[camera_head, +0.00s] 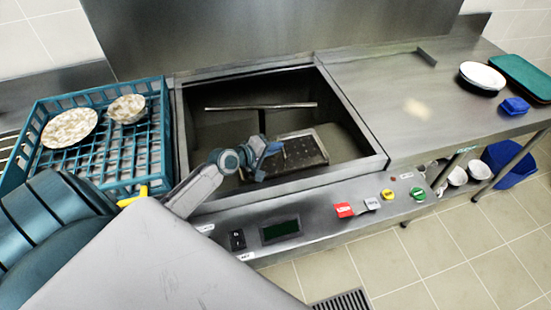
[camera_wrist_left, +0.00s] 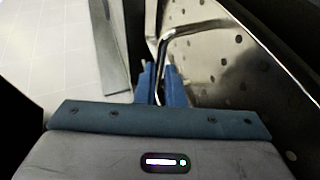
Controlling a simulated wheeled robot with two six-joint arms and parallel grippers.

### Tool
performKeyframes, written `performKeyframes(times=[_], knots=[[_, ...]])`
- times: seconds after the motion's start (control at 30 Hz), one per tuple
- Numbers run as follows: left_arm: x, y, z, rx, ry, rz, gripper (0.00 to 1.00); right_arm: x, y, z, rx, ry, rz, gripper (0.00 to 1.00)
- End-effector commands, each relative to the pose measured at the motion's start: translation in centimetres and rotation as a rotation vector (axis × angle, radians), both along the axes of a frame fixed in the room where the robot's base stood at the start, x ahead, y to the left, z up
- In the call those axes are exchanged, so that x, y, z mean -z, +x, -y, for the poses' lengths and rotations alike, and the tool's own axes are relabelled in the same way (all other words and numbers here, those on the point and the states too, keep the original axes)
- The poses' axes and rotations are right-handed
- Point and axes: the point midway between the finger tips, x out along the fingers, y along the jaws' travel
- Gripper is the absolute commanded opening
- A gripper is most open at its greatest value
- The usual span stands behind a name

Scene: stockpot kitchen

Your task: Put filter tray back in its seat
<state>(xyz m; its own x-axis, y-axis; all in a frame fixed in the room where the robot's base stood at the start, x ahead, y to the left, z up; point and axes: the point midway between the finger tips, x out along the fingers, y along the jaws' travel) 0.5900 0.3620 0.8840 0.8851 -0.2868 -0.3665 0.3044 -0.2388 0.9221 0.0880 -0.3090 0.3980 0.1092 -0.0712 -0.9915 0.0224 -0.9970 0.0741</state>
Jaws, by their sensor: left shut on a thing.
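The filter tray (camera_head: 305,153) is a dark perforated metal tray inside the open basin of the washing machine, near its front wall. In the left wrist view the tray (camera_wrist_left: 205,62) appears steeply tilted, with round holes and a bent metal rod handle (camera_wrist_left: 185,35). My left gripper (camera_head: 268,150) reaches into the basin at the tray's left end. In the wrist view its blue fingers (camera_wrist_left: 160,84) are shut on the handle. The seat cannot be made out clearly. My right gripper is not in view.
A spray arm (camera_head: 262,107) spans the basin behind the tray. A teal rack (camera_head: 105,160) with a plate (camera_head: 69,127) and bowl (camera_head: 127,108) stands left. The steel counter (camera_head: 395,105) at right is mostly clear. A control panel (camera_head: 325,218) runs along the front.

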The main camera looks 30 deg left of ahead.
Motion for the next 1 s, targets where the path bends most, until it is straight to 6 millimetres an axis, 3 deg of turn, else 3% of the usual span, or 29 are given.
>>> performKeyframes(times=[0.33,0.73,0.77,0.83,1.0], knots=[[4.0,0.1,0.0,-0.001,-0.001,0.002,0.0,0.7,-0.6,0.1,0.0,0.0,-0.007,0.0],[4.7,0.1,0.0,0.0,0.001,0.004,0.0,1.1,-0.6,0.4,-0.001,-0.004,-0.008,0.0],[4.6,0.0,0.0,0.0,0.001,0.001,0.14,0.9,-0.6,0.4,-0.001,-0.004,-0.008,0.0],[4.6,0.0,0.0,0.0,0.001,0.001,0.28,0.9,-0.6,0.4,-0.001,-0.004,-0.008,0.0],[4.6,0.0,0.0,0.0,0.001,0.001,0.3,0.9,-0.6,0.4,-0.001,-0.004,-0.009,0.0]])
